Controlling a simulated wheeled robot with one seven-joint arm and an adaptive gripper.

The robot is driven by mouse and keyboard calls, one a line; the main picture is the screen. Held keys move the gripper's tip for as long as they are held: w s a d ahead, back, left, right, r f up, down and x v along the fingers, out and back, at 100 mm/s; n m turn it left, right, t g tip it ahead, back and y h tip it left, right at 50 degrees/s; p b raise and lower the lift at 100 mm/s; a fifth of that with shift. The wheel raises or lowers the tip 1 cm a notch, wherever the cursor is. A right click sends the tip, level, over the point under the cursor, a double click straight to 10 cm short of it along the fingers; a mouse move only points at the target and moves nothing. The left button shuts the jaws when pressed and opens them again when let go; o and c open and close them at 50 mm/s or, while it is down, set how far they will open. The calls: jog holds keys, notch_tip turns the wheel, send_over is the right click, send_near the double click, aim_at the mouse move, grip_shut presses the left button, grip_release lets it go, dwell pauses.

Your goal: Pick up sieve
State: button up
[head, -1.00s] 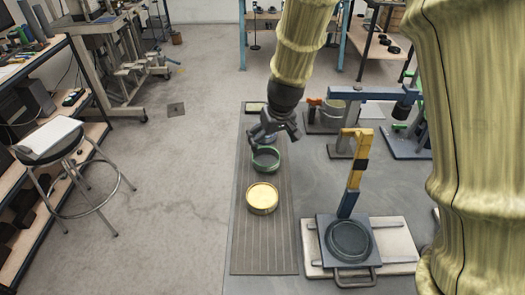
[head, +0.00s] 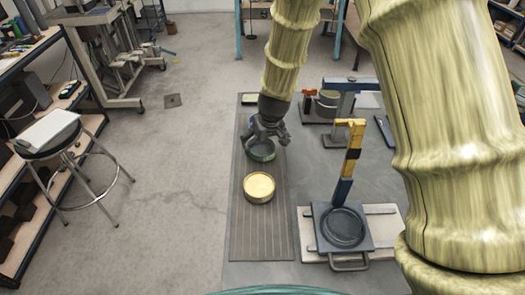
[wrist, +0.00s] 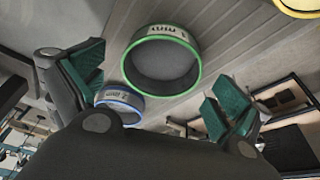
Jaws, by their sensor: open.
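A green-rimmed sieve (head: 262,155) lies on the ribbed grey mat (head: 248,235), and in the wrist view (wrist: 162,66) it reads "1 mm". A yellow sieve or pan (head: 258,188) lies nearer on the same mat, and its edge shows at the wrist view's top right (wrist: 300,5). A blue-rimmed sieve (wrist: 120,104) shows only in the wrist view. My gripper (head: 267,139) is open and empty, just above and behind the green sieve, partly covering it. In the wrist view its green pads (wrist: 155,78) stand either side of the green sieve, apart from it.
A dark press plate (head: 342,228) with a yellow-and-blue upright lever (head: 352,155) stands right of the mat. A blue-beamed device (head: 350,85) stands behind it. A stool (head: 50,135) stands at left. The mat's near end is clear.

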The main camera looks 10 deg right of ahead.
aim_at(263, 151)
jog(key=shift+p+x, duration=0.35)
jog(key=shift+x, duration=1.1)
jog(key=shift+c, duration=0.2)
jog(key=c, duration=1)
